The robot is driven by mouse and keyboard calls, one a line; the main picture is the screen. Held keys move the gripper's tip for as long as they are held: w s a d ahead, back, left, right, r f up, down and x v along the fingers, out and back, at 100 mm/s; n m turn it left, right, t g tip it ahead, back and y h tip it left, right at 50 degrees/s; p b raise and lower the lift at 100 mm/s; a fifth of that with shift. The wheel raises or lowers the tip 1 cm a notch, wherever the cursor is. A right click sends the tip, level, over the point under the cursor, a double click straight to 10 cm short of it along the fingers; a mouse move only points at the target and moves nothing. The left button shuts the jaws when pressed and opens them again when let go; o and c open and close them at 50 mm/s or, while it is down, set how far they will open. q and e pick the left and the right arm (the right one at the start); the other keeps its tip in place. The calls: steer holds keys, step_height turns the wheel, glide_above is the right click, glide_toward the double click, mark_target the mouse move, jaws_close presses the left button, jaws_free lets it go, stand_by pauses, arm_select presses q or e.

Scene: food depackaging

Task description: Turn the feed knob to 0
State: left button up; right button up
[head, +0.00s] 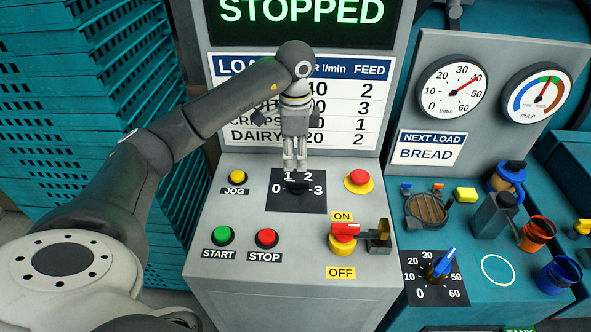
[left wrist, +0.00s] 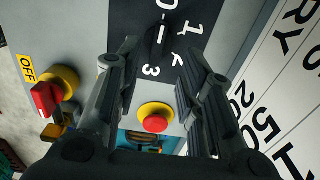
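The black feed knob (head: 297,187) sits on a dark plate (head: 280,203) marked 0, 1, 2 and 3 on the grey control panel. Which number it points at is hard to tell. My left gripper (head: 295,166) is just above and behind the knob in the head view, pointing down. In the left wrist view the two fingers (left wrist: 155,55) are spread apart with nothing between them, and the dark knob (left wrist: 161,36) shows beyond their tips. No contact with the knob can be made out. My right gripper is not in view.
Near the knob are a red button (head: 358,181) on yellow, a red ON/OFF handle (head: 345,231), and JOG (head: 237,177), START (head: 224,235) and STOP (head: 267,238) buttons. A blue-handled dial (head: 440,265) stands to the right. The display (head: 305,14) reads STOPPED.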

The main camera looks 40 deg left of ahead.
arm_select(q)
steer(key=shift+r, duration=2.15)
